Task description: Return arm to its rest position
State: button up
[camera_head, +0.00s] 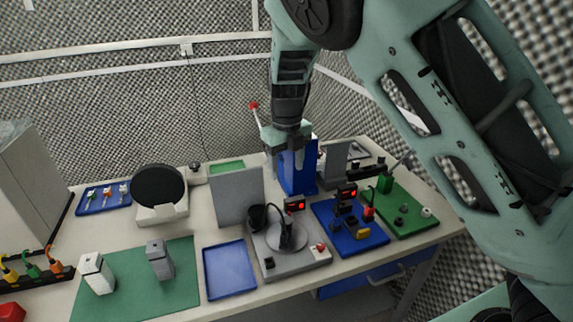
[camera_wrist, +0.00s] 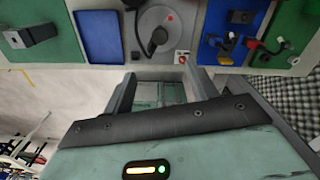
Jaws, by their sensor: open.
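My gripper (camera_head: 285,148) hangs from my teal arm above the back middle of the workbench, in front of a blue block-like stand (camera_head: 299,172). In the wrist view my gripper (camera_wrist: 159,82) shows two dark fingers spread apart with nothing between them. The fingers point toward the front edge of the bench. My upper arm links fill the right of the head view and hide part of the bench's right end.
The bench holds a grey unit with a round plate (camera_head: 286,238), a blue tray (camera_head: 229,270), a green mat (camera_head: 178,282) with two small blocks, a blue board (camera_head: 338,238) and a green board (camera_head: 421,219). A grey upright panel (camera_head: 237,196) stands behind. Foam walls enclose the bench.

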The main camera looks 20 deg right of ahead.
jog(key=s+a+m+b, duration=0.3)
jog(key=s+m, duration=1.2)
jog(key=s, duration=0.2)
jog(key=s+a+f+m+b, duration=0.1)
jog(key=s+a+m+b, duration=0.2)
jog(key=s+m, duration=1.3)
jog(key=shift+s+y, duration=0.3)
jog(key=shift+s, duration=0.2)
jog(key=shift+a, duration=0.1)
